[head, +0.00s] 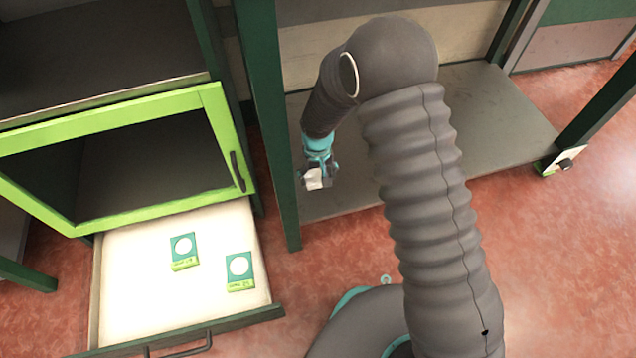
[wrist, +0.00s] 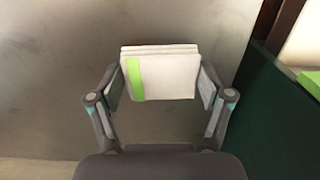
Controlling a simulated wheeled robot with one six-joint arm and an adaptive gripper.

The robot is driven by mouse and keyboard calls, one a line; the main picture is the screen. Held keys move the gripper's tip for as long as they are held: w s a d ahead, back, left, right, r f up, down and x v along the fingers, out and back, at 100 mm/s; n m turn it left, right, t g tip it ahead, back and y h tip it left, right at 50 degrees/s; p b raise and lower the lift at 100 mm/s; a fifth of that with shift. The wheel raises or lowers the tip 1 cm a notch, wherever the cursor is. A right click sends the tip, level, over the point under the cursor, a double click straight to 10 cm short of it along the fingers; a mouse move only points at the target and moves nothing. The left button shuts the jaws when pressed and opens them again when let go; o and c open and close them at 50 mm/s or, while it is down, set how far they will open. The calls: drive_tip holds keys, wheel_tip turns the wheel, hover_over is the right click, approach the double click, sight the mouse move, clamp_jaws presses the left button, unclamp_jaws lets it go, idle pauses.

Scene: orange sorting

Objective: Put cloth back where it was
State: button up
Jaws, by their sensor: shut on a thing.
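A folded white cloth (wrist: 165,75) with a green stripe is held between the two fingers of my gripper (wrist: 160,95) in the wrist view. In the head view the cloth (head: 314,180) shows as a small white patch at the tip of my gripper (head: 318,172). The gripper is shut on it, over or near the front left part of a grey shelf (head: 480,120). I cannot tell whether the cloth touches the shelf.
An open drawer (head: 130,300) at the lower left holds two green boxes (head: 184,251) (head: 240,271) with white circles. Above it is a green-framed cabinet door (head: 215,110). A dark green post (head: 270,130) stands just left of my gripper. The shelf to the right is bare.

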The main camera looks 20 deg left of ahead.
sight(318, 183)
drive_tip(key=shift+f, duration=2)
drive_tip(key=shift+b, duration=0.3)
drive_tip(key=shift+f, duration=0.2)
drive_tip(key=o, duration=1)
drive_tip(key=shift+o, duration=0.2)
drive_tip(key=shift+r, duration=0.2)
wheel_tip(318, 183, up, 12)
drive_tip(key=shift+p, duration=0.75)
